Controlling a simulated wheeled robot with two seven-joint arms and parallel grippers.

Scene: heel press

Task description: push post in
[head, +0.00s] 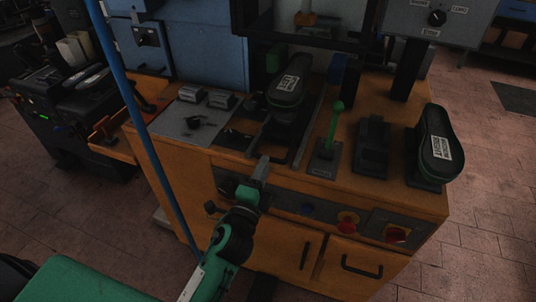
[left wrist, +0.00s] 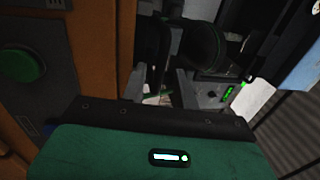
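A dark shoe form (head: 290,82) with a pale label sits on a dark post (head: 283,122) in a rail frame on the orange bench top. The frame reaches toward the bench's front edge. A dark rounded form (left wrist: 198,45), possibly the same one, shows in the left wrist view. My left gripper (head: 261,168) is at the front edge of the bench, just below the near end of the frame. Whether it touches anything is unclear. My right gripper is not in view.
A green-handled lever (head: 335,120) stands right of the frame. A second shoe form (head: 437,145) is at the right end. A grey plate (head: 192,122) with small parts lies left. A blue pole (head: 150,140) crosses the left side.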

